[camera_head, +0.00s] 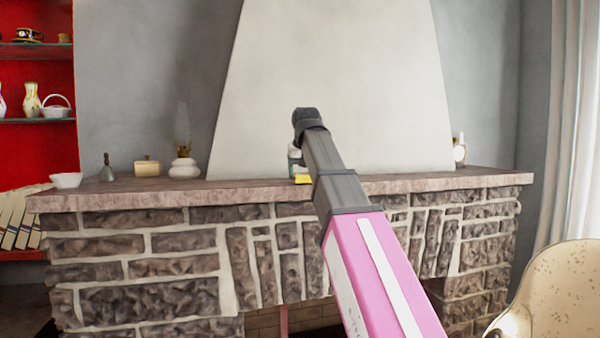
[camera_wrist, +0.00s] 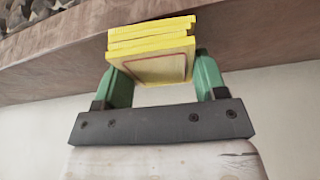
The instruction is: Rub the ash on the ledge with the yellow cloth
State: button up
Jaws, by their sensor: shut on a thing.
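The yellow cloth (camera_wrist: 150,45) looks like a folded, layered block with a brownish outline on one face. My gripper (camera_wrist: 157,68) is shut on it, with one green finger on each side. In the head view, a small part of the cloth (camera_head: 303,179) shows low at the ledge (camera_head: 130,193), left of my arm. The ledge also shows in the wrist view (camera_wrist: 50,65), close to the cloth; I cannot tell whether they touch. My arm hides part of the ledge top. I cannot make out any ash.
A white bowl (camera_head: 66,180), a bell (camera_head: 107,168), a yellowish box (camera_head: 147,167) and an oil lamp (camera_head: 184,163) stand on the ledge's left part. A pale bottle (camera_head: 459,150) stands near its right end. A chair (camera_head: 550,295) is at lower right.

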jog(key=shift+w+d+f, duration=0.1)
jog(key=shift+w+d, duration=0.05)
jog(key=shift+d, duration=0.45)
jog(key=shift+w+a+f, duration=0.1)
jog(key=shift+w+a, duration=0.15)
jog(key=shift+w, duration=0.9)
jog(key=shift+w+a+f, duration=0.1)
jog(key=shift+w+a, duration=0.1)
jog(key=shift+w, duration=0.9)
jog(key=shift+w+a+f, duration=0.1)
jog(key=shift+w+a, duration=0.15)
jog(key=shift+w, duration=0.9)
jog(key=shift+w+d, duration=0.15)
jog(key=shift+d, duration=0.75)
jog(key=shift+s+d+r, duration=0.1)
jog(key=shift+s+d, duration=0.1)
jog(key=shift+s, duration=0.7)
jog(key=shift+s+d+r, duration=0.1)
jog(key=shift+s+d, duration=0.05)
jog(key=shift+s, duration=0.7)
jog(key=shift+s+d+f, duration=0.1)
jog(key=shift+s+d, duration=0.1)
jog(key=shift+s, duration=0.65)
jog(key=shift+s+d+f, duration=0.1)
jog(key=shift+s+d, duration=0.05)
jog(key=shift+s, duration=0.7)
jog(key=shift+r, duration=0.1)
jog(key=shift+r, duration=2.95)
jog(key=shift+r, duration=0.15)
